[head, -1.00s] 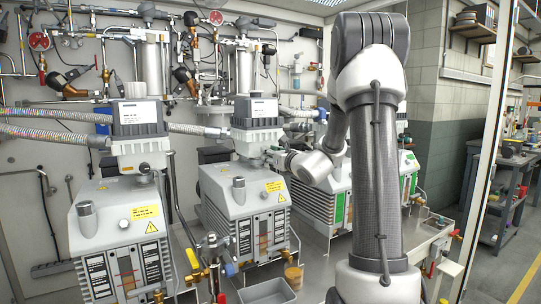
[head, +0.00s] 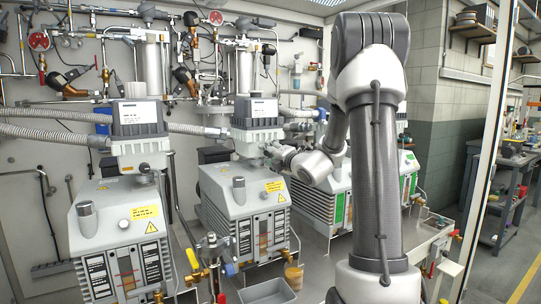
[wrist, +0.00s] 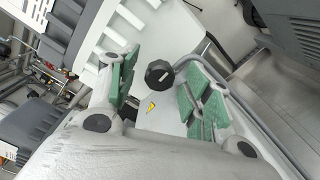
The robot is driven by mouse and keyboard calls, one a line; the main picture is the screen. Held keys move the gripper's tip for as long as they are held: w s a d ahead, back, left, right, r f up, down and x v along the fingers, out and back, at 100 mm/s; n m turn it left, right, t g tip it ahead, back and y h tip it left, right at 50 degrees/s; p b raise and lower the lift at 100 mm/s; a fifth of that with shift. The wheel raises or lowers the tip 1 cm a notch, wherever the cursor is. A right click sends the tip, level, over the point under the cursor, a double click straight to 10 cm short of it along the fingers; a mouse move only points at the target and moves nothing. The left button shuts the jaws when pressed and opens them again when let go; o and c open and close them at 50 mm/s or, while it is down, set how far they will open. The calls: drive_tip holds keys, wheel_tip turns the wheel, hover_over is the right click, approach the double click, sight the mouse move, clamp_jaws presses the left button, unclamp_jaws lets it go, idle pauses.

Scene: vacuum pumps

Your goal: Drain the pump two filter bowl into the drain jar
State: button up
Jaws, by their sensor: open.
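The middle pump (head: 240,200), which I take for pump two, is a grey box with a yellow label. A filter housing (head: 257,112) with a dark grey lid sits on top of it. My gripper (head: 275,153) is beside the lower right of this housing, partly merged with it in the head view. In the wrist view my gripper (wrist: 162,85) is open, with green pads. A round black knob (wrist: 159,73) on a pale surface shows between the fingers, with no clear contact. A small amber-topped jar (head: 293,273), perhaps the drain jar, stands in front of the pump.
A grey tray (head: 267,291) lies next to the jar. A similar pump (head: 120,220) stands at the left, and another (head: 325,195) stands behind my arm. Hoses (head: 50,133) and wall piping crowd the back. A bench (head: 505,160) stands beyond the frame post at the right.

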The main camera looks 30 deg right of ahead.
drive_tip(key=shift+s, duration=0.2)
drive_tip(key=shift+s, duration=0.8)
drive_tip(key=s, duration=0.6)
drive_tip(key=shift+d, duration=0.1)
idle(0.5)
